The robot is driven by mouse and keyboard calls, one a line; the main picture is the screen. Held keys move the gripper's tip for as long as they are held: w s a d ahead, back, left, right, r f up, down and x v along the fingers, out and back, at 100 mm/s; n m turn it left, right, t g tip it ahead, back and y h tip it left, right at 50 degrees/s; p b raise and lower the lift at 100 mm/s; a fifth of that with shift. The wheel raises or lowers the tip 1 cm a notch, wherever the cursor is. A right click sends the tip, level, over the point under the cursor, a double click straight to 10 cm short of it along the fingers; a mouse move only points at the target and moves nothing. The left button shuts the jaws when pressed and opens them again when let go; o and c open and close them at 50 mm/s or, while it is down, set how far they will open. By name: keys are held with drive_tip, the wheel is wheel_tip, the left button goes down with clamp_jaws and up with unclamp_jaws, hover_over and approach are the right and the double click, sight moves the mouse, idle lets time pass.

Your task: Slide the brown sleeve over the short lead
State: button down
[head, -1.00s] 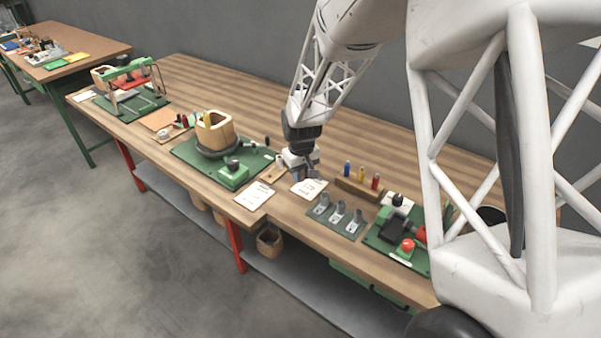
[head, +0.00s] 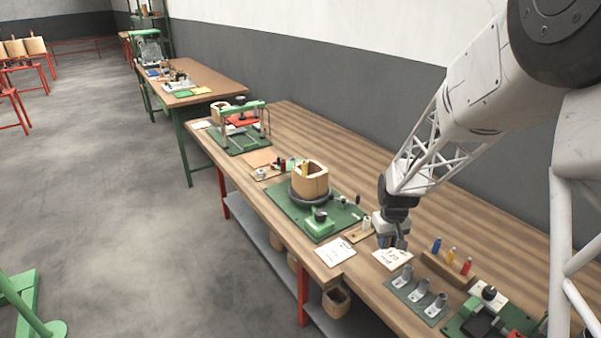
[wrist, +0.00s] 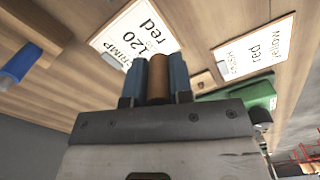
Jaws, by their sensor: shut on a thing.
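My gripper (wrist: 161,78) is shut on the brown sleeve (wrist: 158,76), which stands out between its two blue fingers in the wrist view. In the head view my gripper (head: 392,242) hangs above the bench, to the right of the tan wound coil (head: 310,181), and the sleeve cannot be made out. The coil sits on a dark round turntable on a green base plate (head: 287,205). A yellow piece shows at the coil's top. I cannot make out the short lead.
Printed cards (head: 335,252) (head: 391,259) lie along the bench's front edge. A plate with grey metal lugs (head: 421,296), a rack with blue, yellow and red pieces (head: 447,270) and a green-based tool (head: 487,318) stand to the right. The bench behind the coil is clear.

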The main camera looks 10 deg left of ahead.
drive_tip(key=shift+w, duration=0.1)
drive_tip(key=w+a+r, duration=0.6)
drive_tip(key=w+a, duration=0.2)
drive_tip(key=a, duration=0.2)
drive_tip(key=w+a+r, duration=0.7)
drive_tip(key=w+a, duration=0.1)
drive_tip(key=a, duration=0.3)
drive_tip(key=w+a+r, duration=0.7)
drive_tip(key=w+a, duration=0.1)
drive_tip(key=a, duration=0.3)
drive_tip(key=shift+a+r, duration=0.15)
drive_tip(key=shift+a, duration=0.05)
drive_tip(key=shift+f, duration=2.9)
drive_tip(key=shift+f, duration=1.7)
